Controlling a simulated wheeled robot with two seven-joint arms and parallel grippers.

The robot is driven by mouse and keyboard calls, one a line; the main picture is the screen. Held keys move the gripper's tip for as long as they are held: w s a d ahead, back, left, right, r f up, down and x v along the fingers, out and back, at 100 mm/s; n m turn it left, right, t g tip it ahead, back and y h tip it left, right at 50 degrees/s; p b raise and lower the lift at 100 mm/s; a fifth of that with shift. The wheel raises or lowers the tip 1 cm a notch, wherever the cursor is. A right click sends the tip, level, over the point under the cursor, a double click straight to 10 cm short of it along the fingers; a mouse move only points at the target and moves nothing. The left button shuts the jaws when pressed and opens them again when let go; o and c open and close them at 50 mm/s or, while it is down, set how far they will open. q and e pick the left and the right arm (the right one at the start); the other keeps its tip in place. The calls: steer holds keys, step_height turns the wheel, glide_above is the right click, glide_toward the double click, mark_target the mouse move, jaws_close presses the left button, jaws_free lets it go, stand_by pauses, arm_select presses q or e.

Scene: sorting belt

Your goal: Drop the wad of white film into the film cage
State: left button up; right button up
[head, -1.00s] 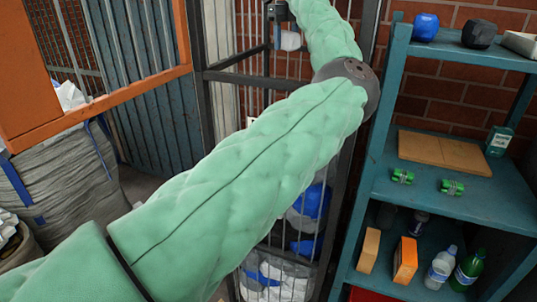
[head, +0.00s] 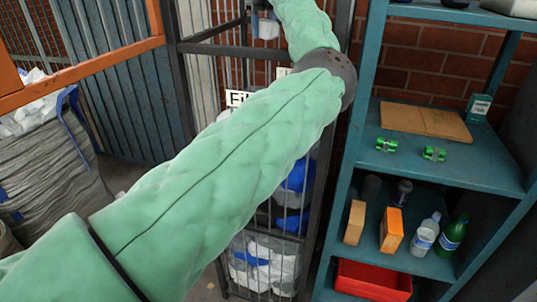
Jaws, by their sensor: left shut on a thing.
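My left gripper (head: 261,6) is at the top edge of the head view, partly cut off. It is shut on the wad of white film (head: 266,29), a small whitish lump just below the fingers. The film cage (head: 318,175) is the tall dark wire cage behind my left arm, with a partly covered sign (head: 238,97) reading "Fil". White and blue film (head: 265,265) shows through its lower bars. The wad shows in front of or over the cage's upper part; I cannot tell which. My green-sleeved left arm hides much of the cage. My right gripper is not in view.
A teal shelf (head: 450,165) stands close on the right with cans, bottles, boxes and a red bin (head: 372,280). A large grey sack (head: 55,175) with white contents and an orange frame (head: 95,66) are on the left.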

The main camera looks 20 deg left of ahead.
arm_select(q)
steer(key=shift+a+f, duration=0.1)
steer(key=o, duration=0.9)
steer(key=shift+o, duration=0.5)
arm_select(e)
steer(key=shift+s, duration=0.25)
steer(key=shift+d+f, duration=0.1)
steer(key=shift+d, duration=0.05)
arm_select(q)
steer(key=shift+r+b, duration=0.45)
steer(key=shift+r, duration=0.35)
step_height(320, 180, up, 4)
steer(key=shift+r+b, duration=0.1)
steer(key=shift+b, duration=0.6)
steer(key=shift+r, duration=1.05)
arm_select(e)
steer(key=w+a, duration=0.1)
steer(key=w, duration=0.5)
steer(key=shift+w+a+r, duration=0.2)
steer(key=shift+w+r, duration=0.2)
